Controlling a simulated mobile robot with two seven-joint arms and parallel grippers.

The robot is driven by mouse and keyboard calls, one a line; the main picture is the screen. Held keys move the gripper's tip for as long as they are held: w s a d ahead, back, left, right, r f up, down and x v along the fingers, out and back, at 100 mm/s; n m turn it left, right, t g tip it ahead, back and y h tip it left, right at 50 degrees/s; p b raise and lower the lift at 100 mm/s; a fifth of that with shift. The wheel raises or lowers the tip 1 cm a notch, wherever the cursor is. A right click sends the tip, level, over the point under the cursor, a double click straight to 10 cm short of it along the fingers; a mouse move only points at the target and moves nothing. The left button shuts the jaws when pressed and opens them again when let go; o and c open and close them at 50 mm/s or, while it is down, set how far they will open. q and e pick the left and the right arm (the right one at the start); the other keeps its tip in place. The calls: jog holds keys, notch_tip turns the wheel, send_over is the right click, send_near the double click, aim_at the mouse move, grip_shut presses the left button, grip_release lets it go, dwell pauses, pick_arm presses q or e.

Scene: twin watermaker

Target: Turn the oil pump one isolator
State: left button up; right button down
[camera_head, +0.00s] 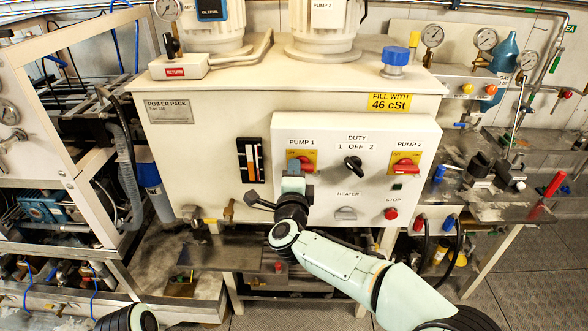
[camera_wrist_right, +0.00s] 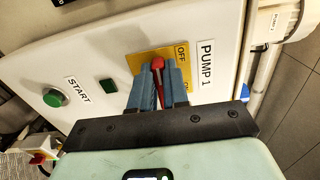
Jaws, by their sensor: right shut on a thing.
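The pump 1 isolator is a red handle (camera_head: 306,163) on a yellow plate under the PUMP 1 label on the white control panel (camera_head: 345,140). My right gripper (camera_head: 294,168) is in front of it and hides part of it in the head view. In the right wrist view the red handle (camera_wrist_right: 158,64) lies between the two blue fingers of my right gripper (camera_wrist_right: 158,80), which are shut on it. The yellow plate (camera_wrist_right: 135,62) shows beside the fingers, with OFF readable and another marking partly hidden. My left gripper is not in view.
A similar pump 2 isolator (camera_head: 405,164) is on the panel's right. The black duty switch (camera_head: 353,165) sits between them. A green start button (camera_wrist_right: 55,97) is left of the gripper in the wrist view. The red stop button (camera_head: 391,213) is low on the panel.

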jog(key=shift+f+n, duration=0.1)
jog(key=shift+n, duration=0.2)
jog(key=c, duration=1.1)
grip_release()
jog(key=s+b, duration=0.3)
jog(key=s, duration=1)
jog(key=shift+s, duration=0.2)
